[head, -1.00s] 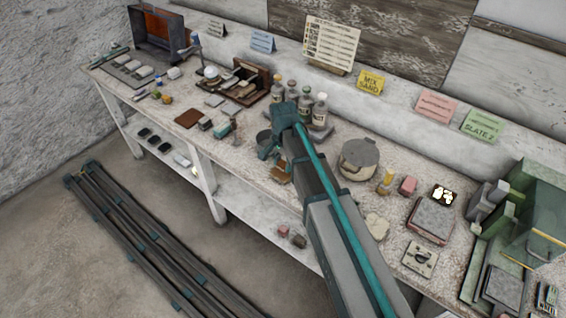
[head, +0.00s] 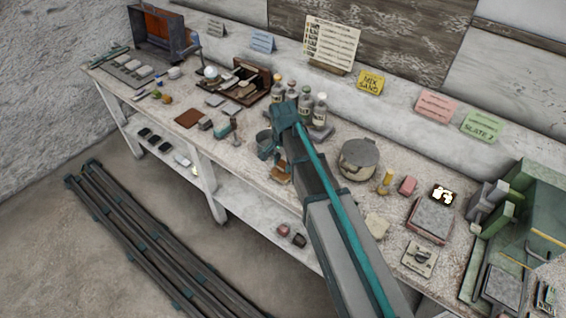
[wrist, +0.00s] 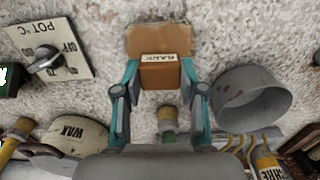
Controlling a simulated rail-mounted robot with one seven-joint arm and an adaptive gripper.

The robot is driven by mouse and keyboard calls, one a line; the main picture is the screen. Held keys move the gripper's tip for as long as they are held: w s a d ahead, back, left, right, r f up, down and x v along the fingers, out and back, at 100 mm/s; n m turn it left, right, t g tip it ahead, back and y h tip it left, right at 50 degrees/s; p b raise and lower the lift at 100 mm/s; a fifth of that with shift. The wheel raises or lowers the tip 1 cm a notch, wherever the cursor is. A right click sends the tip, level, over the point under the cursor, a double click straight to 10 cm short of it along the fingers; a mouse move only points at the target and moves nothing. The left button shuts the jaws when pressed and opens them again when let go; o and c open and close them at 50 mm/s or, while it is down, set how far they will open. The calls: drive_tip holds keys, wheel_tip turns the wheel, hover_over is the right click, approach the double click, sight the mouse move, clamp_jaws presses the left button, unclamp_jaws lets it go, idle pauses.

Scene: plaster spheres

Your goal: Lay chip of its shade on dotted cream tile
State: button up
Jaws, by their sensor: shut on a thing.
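My gripper (wrist: 160,100) has its teal fingers on either side of a small brown block (wrist: 160,75) with a pale lettered label, and is shut on it. A flat tan-brown piece (wrist: 160,40) shows just beyond the block; I cannot tell whether the two are joined. In the head view, a brown piece (head: 281,174) shows beside my arm above the bench's front part, while the fingers are hidden. Small coloured pieces (head: 155,95) lie at the bench's left.
A grey bucket (head: 265,144) stands close to my gripper, also in the wrist view (wrist: 255,97). A lidded pot (head: 358,158) stands right of my arm. Bottles (head: 305,107) stand behind it. A dial plate (head: 419,257) lies near the front edge. Bare bench (head: 325,150) shows between.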

drive_tip(key=shift+f+b, duration=0.3)
drive_tip(key=shift+f, duration=0.35)
idle(0.4)
drive_tip(key=o, duration=1)
drive_tip(key=shift+r, duration=0.15)
drive_tip(key=shift+r+p, duration=1.2)
drive_tip(key=shift+r, duration=0.65)
